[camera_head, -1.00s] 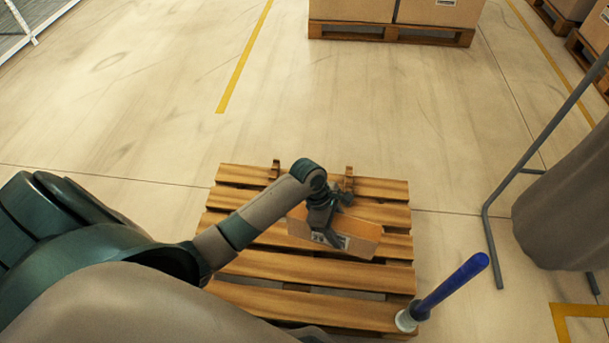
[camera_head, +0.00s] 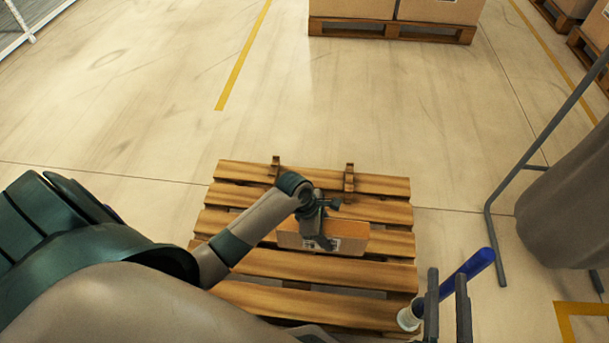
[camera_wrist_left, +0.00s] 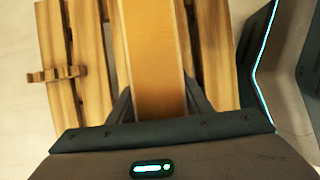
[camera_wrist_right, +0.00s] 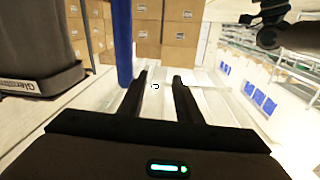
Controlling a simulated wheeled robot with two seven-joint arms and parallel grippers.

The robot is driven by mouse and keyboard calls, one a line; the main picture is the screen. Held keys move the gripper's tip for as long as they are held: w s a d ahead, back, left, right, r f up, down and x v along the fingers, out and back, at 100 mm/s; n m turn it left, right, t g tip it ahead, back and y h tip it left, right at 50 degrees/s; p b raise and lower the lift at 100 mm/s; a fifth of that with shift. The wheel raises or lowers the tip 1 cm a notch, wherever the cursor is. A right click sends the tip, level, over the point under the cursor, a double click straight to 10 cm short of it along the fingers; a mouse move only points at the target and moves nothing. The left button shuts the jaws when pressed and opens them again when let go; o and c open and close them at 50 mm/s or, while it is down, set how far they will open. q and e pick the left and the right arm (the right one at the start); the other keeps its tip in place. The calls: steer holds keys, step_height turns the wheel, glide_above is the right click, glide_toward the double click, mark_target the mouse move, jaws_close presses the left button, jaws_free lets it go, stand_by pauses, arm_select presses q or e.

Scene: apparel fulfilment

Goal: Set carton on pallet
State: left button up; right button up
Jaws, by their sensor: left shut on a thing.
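A small brown carton (camera_head: 345,239) with a printed label is over the middle of the wooden pallet (camera_head: 310,270) in the head view. My left gripper (camera_head: 324,235) is shut on the carton from above. In the left wrist view the carton (camera_wrist_left: 157,60) fills the space between the fingers, with pallet slats (camera_wrist_left: 88,60) behind it. I cannot tell whether the carton touches the slats. My right gripper (camera_head: 447,300) is at the lower right of the head view. Its two fingers (camera_wrist_right: 158,92) stand apart with nothing between them in the right wrist view.
A blue post with a white base (camera_head: 466,275) stands at the pallet's front right corner, close to my right gripper. Two wooden stops (camera_head: 349,177) rise at the far edge. A grey draped rack (camera_head: 565,215) is at right.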

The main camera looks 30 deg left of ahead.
steer(key=shift+s+a+r+t+y, duration=0.2)
steer(key=shift+r+t, duration=0.15)
steer(key=shift+r, duration=0.4)
steer(key=shift+s+a+r+t+y, duration=0.1)
steer(key=shift+s+r+t, duration=0.2)
steer(key=shift+r, duration=0.45)
